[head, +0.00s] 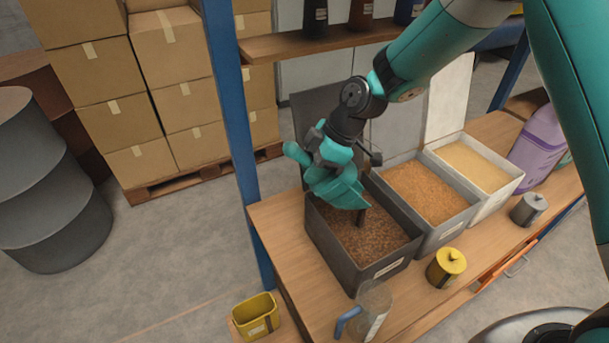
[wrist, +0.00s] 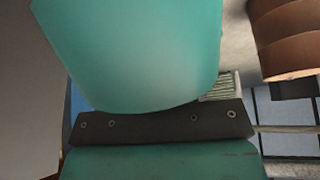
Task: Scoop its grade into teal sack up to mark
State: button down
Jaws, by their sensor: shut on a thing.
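My gripper (head: 322,150) is shut on a teal scoop (head: 338,188) and holds it at the back left of the dark open bin. This bin (head: 368,278) holds coarse brown grain (head: 362,238). The scoop's bowl is tilted and low over the grain; I cannot tell whether it touches or carries any. The teal scoop (wrist: 140,55) fills much of the wrist view, with a dark riveted strip (wrist: 160,122) across it. I cannot make out a teal sack in either view.
Beside it stand an orange-grain bin (head: 446,232) and a pale-grain bin (head: 500,203). A clear jug (head: 374,300), yellow canister (head: 446,267) and grey canister (head: 528,209) line the bench front. A blue post (head: 238,150) and shelf (head: 300,46) stand close to my arm.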

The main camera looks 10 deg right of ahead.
jog(key=d+y, duration=0.1)
jog(key=d+r+y, duration=0.1)
jog(key=shift+w+d+r, duration=0.1)
jog(key=shift+d+r, duration=0.05)
jog(key=shift+d, duration=0.15)
jog(key=shift+d+y+b, duration=0.55)
jog(key=shift+d+y, duration=0.15)
jog(key=shift+d, duration=0.05)
jog(key=d+r+y+b, duration=0.2)
jog(key=d+y+b, duration=0.1)
jog(key=d, duration=0.3)
jog(key=shift+w+d+r+y, duration=0.15)
jog(key=shift+d+r+y, duration=0.05)
jog(key=shift+y, duration=0.7)
jog(key=shift+r+h, duration=0.5)
jog(key=shift+h, duration=0.45)
jog(key=shift+r+h, duration=0.45)
jog(key=shift+h, duration=0.55)
jog(key=shift+r+h, duration=0.5)
jog(key=shift+h, duration=0.45)
